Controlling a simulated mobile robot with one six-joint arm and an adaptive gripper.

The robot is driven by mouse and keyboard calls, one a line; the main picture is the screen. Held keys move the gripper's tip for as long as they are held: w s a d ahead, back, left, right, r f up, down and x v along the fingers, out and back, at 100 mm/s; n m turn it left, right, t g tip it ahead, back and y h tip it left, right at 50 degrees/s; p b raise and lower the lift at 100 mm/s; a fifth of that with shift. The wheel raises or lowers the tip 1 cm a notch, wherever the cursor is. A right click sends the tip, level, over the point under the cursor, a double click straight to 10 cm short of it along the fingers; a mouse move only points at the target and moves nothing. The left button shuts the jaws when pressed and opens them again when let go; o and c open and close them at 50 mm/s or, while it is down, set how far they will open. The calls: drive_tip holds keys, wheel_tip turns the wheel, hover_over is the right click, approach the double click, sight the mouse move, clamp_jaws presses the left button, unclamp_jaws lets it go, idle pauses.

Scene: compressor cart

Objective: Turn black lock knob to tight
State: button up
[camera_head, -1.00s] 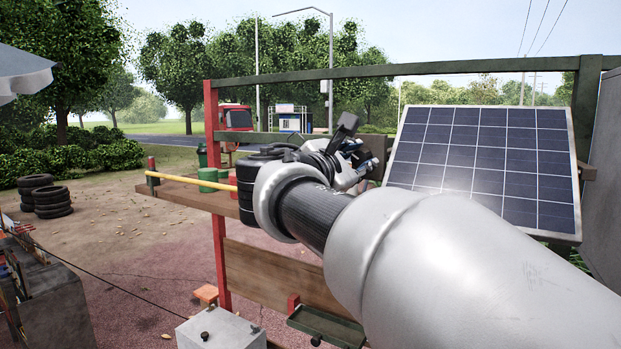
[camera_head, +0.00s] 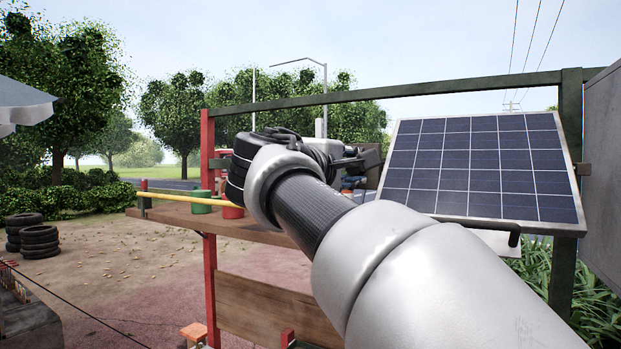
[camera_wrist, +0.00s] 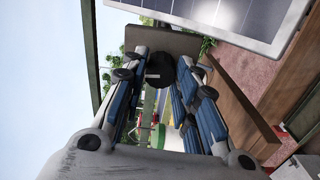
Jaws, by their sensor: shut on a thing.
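A round black knob (camera_wrist: 159,67) shows in the wrist view, between the tips of my gripper (camera_wrist: 160,74). The two blue-padded fingers stand on either side of it, and my gripper is shut on it. A grey-brown plate (camera_wrist: 170,41) lies just behind the knob. In the head view my own arm covers most of the gripper, and the knob cannot be made out there. No tight mark or pointer is readable, so I cannot tell how far the knob is turned.
A solar panel (camera_head: 484,166) stands right of my arm, with a black bent bar (camera_head: 515,236) below it. A wooden shelf (camera_head: 185,216) carries a green can (camera_head: 202,202), a red can (camera_head: 232,210) and a yellow bar (camera_head: 175,197). A green top rail (camera_head: 400,92) spans above.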

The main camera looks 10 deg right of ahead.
drive_tip(key=shift+m+b, duration=0.3)
drive_tip(key=shift+m, duration=0.3)
drive_tip(key=o, duration=1.1)
drive_tip(key=v, duration=1.2)
drive_tip(key=shift+d+f, duration=0.1)
